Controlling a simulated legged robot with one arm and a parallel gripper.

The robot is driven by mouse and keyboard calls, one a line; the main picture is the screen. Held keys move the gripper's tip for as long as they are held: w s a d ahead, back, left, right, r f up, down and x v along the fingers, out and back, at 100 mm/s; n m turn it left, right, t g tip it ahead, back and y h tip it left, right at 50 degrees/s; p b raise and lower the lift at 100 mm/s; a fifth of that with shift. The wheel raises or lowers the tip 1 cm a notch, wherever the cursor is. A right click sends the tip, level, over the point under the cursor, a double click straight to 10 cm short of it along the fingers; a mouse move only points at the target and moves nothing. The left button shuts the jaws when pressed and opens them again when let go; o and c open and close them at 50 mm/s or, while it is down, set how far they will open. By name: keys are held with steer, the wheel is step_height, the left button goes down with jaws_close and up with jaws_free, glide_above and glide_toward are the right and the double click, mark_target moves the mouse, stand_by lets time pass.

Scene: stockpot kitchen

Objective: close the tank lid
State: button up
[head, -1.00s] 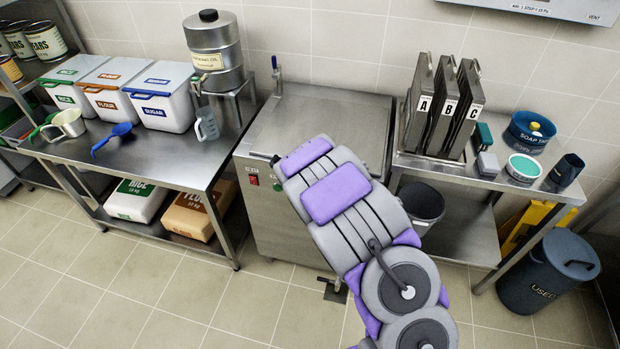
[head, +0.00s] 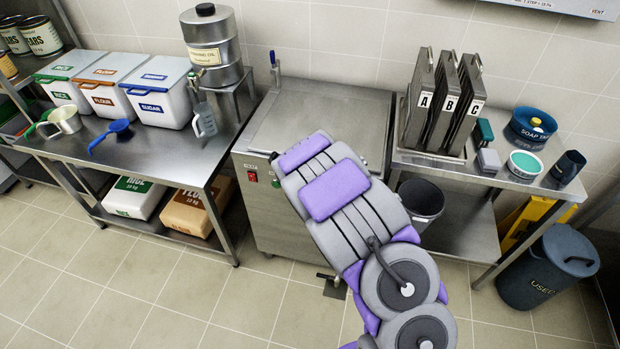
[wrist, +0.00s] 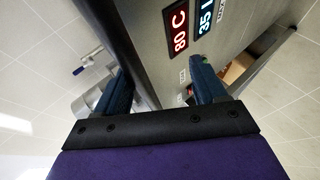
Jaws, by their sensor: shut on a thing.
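The tank (head: 270,215) is the steel cabinet at the middle of the head view, with a red switch on its front. Its flat steel lid (head: 325,110) lies across the top and looks level; any small gap under it is hidden. My arm covers the lid's front right part and hides my gripper there. In the wrist view my gripper (wrist: 160,88) has its blue fingers on either side of the dark lid edge and is shut on it; the exact contact is hard to see. The tank's front panel (wrist: 222,65) shows red and blue readouts.
A left table (head: 165,160) holds white bins, an oil can and scoops. A right table (head: 480,175) holds a rack of lettered steel panels and soap things. A grey bucket (head: 421,203) stands right of the tank.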

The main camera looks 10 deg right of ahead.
steer(key=p+v, duration=0.5)
steer(key=v, duration=0.4)
steer(key=shift+a, duration=0.2)
steer(key=shift+s+r+p, duration=0.15)
steer(key=shift+r+p, duration=0.05)
steer(key=shift+p, duration=0.25)
steer(key=p+v, duration=0.7)
steer(key=p, duration=1)
steer(key=shift+s+d+r+p, duration=0.2)
steer(key=shift+s+d+p, duration=0.05)
steer(key=shift+s+p, duration=0.15)
steer(key=shift+w, duration=0.15)
